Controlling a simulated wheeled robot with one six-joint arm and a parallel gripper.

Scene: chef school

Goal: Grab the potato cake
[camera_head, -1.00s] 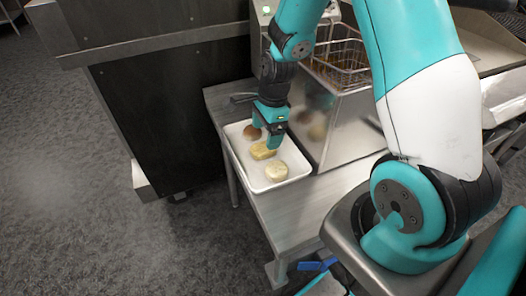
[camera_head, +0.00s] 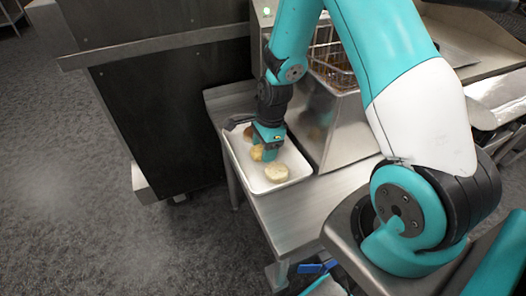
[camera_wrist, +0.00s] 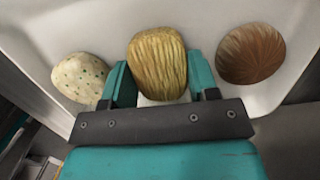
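Three small food pieces lie in a row on a white tray (camera_head: 288,184). The middle one is yellow and ridged (camera_wrist: 157,62); I take it as the potato cake, though the pictures do not name it. In the head view its visible part (camera_head: 257,153) shows beside my gripper (camera_head: 267,152). In the wrist view my gripper (camera_wrist: 158,72) has its two teal fingers apart, one on each side of the yellow piece. I see no clear squeeze on it. A pale speckled piece (camera_wrist: 80,78) lies to the left and a brown round piece (camera_wrist: 250,54) to the right.
The tray stands on a metal table (camera_head: 285,222). A fryer with a wire basket (camera_head: 332,62) stands close to the tray's right. A dark cabinet (camera_head: 165,125) stands to the left. Grey floor (camera_head: 70,210) is open at the lower left.

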